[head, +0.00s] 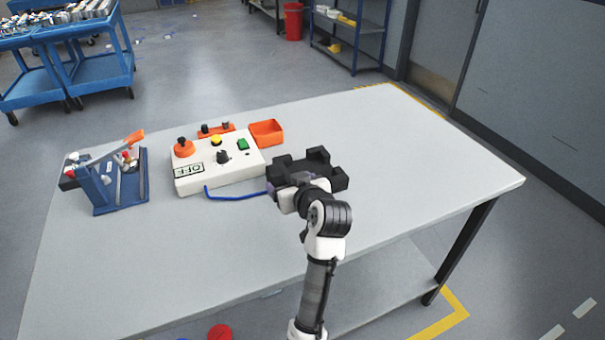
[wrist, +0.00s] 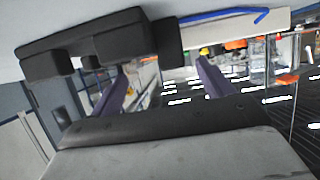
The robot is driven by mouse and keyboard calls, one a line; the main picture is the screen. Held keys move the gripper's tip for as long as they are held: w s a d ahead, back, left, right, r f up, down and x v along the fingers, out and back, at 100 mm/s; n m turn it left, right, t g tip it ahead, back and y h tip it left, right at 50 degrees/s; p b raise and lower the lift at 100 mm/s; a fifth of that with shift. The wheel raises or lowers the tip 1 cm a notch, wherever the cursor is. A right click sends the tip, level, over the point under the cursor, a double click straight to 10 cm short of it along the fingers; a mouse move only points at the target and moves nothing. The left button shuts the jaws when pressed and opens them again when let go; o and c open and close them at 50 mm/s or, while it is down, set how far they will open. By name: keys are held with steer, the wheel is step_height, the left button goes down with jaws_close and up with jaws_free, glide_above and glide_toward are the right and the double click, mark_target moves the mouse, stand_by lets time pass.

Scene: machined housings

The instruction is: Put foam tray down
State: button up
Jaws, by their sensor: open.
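The foam tray (head: 318,163) is a black block with raised corners. In the head view it appears to rest on the grey table (head: 400,150), right of the white control box. My gripper (head: 284,187) is at its near-left side and partly hides it. In the wrist view the tray (wrist: 105,45) fills the upper left. My gripper (wrist: 165,72) shows two purple fingers spread apart. The left finger reaches close to the tray; I cannot tell whether it touches. The right finger is clear of it.
The white control box (head: 217,163) with knobs and a blue cable (head: 235,196) lies just left of my gripper. An orange bin (head: 267,133) stands behind. A blue fixture (head: 118,185) is farther left. The table's right side is bare.

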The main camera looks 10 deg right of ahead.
mark_target(282, 176)
steer(key=shift+x, duration=1)
steer(key=x, duration=0.1)
steer(key=p+x, duration=0.1)
steer(key=x, duration=0.1)
steer(key=p+x, duration=0.1)
steer(key=shift+w+a+r, duration=0.15)
steer(key=shift+w+a, duration=0.2)
steer(key=shift+a, duration=0.1)
steer(key=shift+w, duration=0.3)
steer(key=c, duration=1.2)
steer(key=shift+o, duration=0.2)
steer(key=shift+a+p, duration=0.1)
steer(key=shift+p, duration=0.2)
